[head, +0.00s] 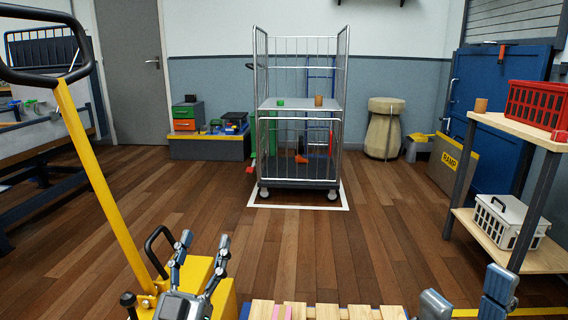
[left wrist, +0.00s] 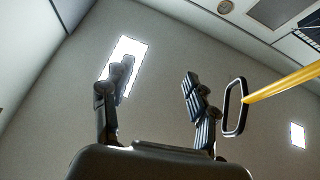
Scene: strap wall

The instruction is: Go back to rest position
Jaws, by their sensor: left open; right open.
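My left gripper (head: 203,251) is at the bottom left of the head view, in front of the yellow pallet truck (head: 205,275). Its fingers point up and stand apart, with nothing between them. In the left wrist view the same gripper (left wrist: 157,88) is open against bare wall and ceiling. My right gripper (head: 468,295) is at the bottom right edge of the head view. Its fingertips are apart and empty, and the rest of it is cut off by the frame.
A wire roll cage (head: 343,100) stands in a white floor outline, with small cups on its shelf. A wooden shelf unit (head: 509,129) with a red crate (head: 535,103) and a white basket (head: 510,221) is at the right. Slats (head: 325,312) lie low between my grippers. The middle floor is clear.

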